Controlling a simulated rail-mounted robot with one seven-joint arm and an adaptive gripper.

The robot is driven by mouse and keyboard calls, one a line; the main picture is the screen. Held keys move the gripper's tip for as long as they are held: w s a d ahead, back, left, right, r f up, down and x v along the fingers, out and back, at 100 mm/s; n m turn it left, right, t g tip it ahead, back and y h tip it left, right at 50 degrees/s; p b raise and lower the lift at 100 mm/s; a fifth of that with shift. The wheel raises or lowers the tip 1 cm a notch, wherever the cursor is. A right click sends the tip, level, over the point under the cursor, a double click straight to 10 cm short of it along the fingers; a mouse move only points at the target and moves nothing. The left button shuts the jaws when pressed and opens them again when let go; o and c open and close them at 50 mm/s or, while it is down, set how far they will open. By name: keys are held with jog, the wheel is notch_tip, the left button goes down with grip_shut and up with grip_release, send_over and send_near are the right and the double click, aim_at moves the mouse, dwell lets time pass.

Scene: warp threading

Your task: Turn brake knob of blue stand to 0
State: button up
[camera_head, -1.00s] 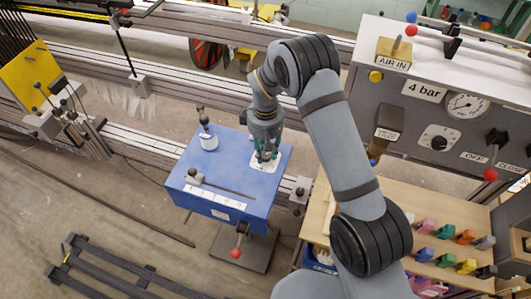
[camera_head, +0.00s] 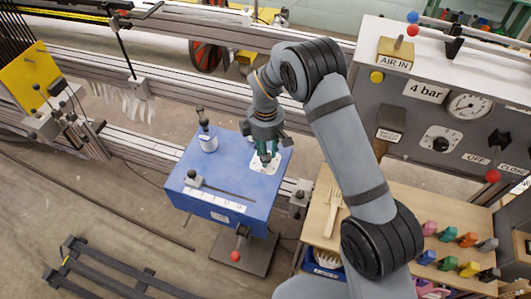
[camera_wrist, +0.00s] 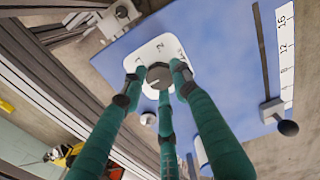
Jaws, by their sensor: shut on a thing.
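The blue stand (camera_head: 237,178) stands in the middle of the head view, with a flat blue top. On its top, at the right, is a white dial plate (camera_head: 257,168). In the wrist view the plate (camera_wrist: 142,55) shows figures, one of which looks like a 2. The dark brake knob (camera_wrist: 158,75) sits on the plate. My gripper (camera_head: 266,158) points down over the plate. In the wrist view its green fingers (camera_wrist: 160,82) are closed around the knob. The knob's pointer and the 0 mark cannot be made out.
A white-based post (camera_head: 208,140) and a slider (camera_head: 193,180) with a scale stand on the same top. A grey panel (camera_head: 440,110) with a gauge and a wooden bench (camera_head: 325,200) with coloured pegs lie to the right. Machine rails run behind.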

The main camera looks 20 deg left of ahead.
jog(key=shift+s+d+f, duration=0.1)
jog(key=shift+s+d, duration=0.05)
jog(key=shift+d, duration=0.1)
jog(key=o, duration=0.9)
jog(key=shift+o, duration=1.2)
jog(key=shift+a, duration=0.1)
jog(key=shift+w+a+r, duration=0.1)
jog(key=shift+w+r, duration=0.1)
jog(key=shift+r, duration=0.45)
notch_tip(320, 180, up, 11)
jog(key=shift+s+f, duration=0.1)
notch_tip(320, 180, down, 12)
